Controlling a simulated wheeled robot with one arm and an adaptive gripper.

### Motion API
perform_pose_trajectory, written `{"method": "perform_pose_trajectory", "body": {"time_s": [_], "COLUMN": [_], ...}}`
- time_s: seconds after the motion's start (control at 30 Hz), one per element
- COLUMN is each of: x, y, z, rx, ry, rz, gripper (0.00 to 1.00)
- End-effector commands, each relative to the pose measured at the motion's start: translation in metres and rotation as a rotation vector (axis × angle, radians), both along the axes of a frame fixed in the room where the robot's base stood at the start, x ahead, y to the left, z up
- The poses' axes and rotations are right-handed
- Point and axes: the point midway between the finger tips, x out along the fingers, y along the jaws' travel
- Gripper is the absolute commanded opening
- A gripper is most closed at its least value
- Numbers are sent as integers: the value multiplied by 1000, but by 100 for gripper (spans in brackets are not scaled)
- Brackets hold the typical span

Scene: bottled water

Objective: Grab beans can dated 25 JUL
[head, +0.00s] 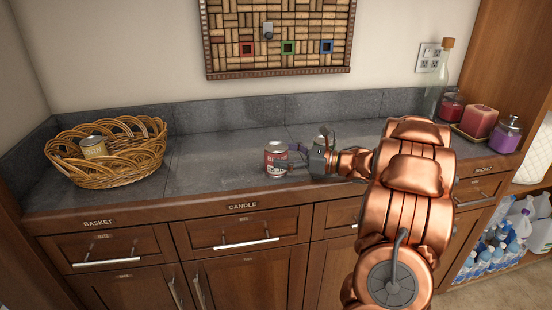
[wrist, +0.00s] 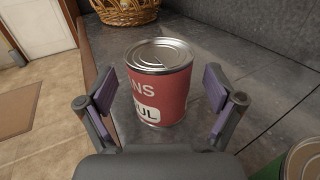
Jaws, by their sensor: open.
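A red can (head: 276,158) with a silver lid stands upright on the dark stone counter. In the wrist view the can (wrist: 160,95) shows the letters "NS" and, on a white patch, "UL"; the rest of the label, including the day, is out of sight. My gripper (head: 291,155) comes in from the right at can height. In the wrist view my gripper (wrist: 160,90) is open, with one finger on each side of the can and a visible gap on both sides.
A wicker basket (head: 75,165) holding a gold-topped can (head: 94,147) stands at the left. A green can (wrist: 298,160) is partly visible at the wrist view's lower right. The counter between basket and red can is clear.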

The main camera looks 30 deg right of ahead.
Motion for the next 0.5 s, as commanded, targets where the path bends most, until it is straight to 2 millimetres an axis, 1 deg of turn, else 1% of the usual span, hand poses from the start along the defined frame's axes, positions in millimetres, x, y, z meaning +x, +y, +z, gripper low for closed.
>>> {"method": "perform_pose_trajectory", "body": {"time_s": [0.1, 0.3, 0.5], "x": [12, 28, 33], "y": [11, 23, 27], "z": [1, 1, 0], "rx": [0, 2, 1], "ry": [1, 1, 1], "rz": [3, 2, 0], "gripper": [92, 92, 92]}}
